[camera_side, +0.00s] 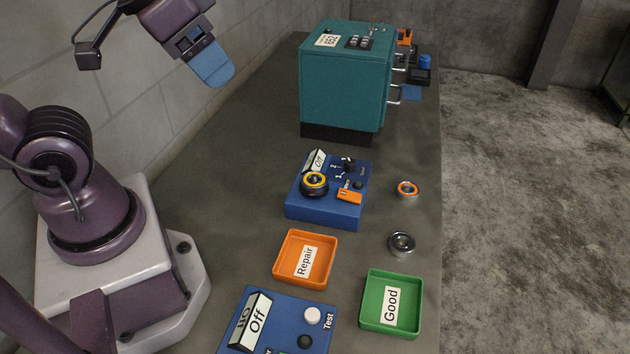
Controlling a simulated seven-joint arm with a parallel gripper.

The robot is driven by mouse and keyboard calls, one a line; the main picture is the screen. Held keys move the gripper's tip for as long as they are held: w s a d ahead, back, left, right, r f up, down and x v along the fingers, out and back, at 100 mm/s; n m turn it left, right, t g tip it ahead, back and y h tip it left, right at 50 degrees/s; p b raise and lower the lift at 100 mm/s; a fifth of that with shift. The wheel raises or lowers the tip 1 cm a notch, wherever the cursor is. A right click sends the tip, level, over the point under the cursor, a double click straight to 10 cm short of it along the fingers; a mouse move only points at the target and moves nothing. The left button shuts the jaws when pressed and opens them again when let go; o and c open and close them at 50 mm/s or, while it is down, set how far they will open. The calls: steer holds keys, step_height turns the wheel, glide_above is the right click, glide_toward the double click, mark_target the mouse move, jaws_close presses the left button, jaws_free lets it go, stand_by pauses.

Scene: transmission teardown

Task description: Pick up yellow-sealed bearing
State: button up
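The yellow-sealed bearing (314,184), a dark ring with a yellow band, sits on the left front part of a blue box with dials (322,209). My gripper (213,68) is high at the upper left, well apart from the bearing and above the table. Its blue fingertips overlap in this view, so any gap between them is hidden. I see nothing held in it.
An orange-banded bearing (407,190) and a grey metal bearing (401,244) lie near the table's right edge. An orange "Repair" tray (283,261), a green "Good" tray (374,323) and a blue "Test" box (284,305) stand in front. A teal cabinet (341,90) stands behind.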

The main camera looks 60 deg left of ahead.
steer(key=o, duration=0.3)
steer(key=m+g, duration=0.6)
steer(key=m, duration=1.1)
glide_above(314, 176)
step_height(314, 176, down, 16)
step_height(314, 176, down, 13)
steer(key=shift+r, duration=0.1)
